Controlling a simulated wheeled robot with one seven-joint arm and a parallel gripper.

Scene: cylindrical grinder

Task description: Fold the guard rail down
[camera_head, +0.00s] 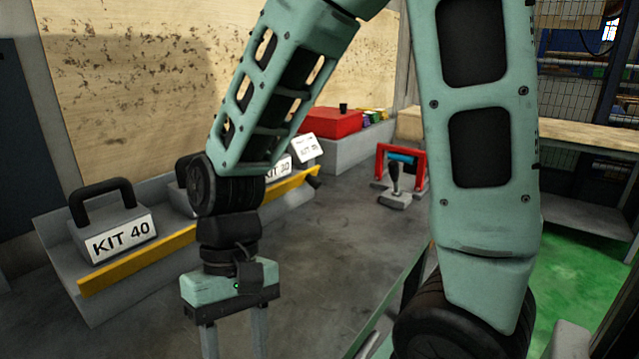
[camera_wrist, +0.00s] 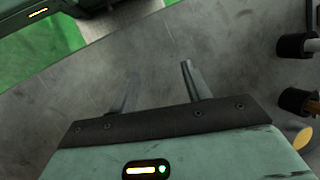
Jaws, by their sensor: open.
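A yellow rail (camera_head: 135,260), likely the guard rail, runs along the front of the low grey ledge holding the kit boxes in the head view. My arm hides part of it.
A KIT 40 box (camera_head: 113,229) with a black handle stands on the ledge, with other kit boxes behind my arm. A red case (camera_head: 330,121) sits farther back.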

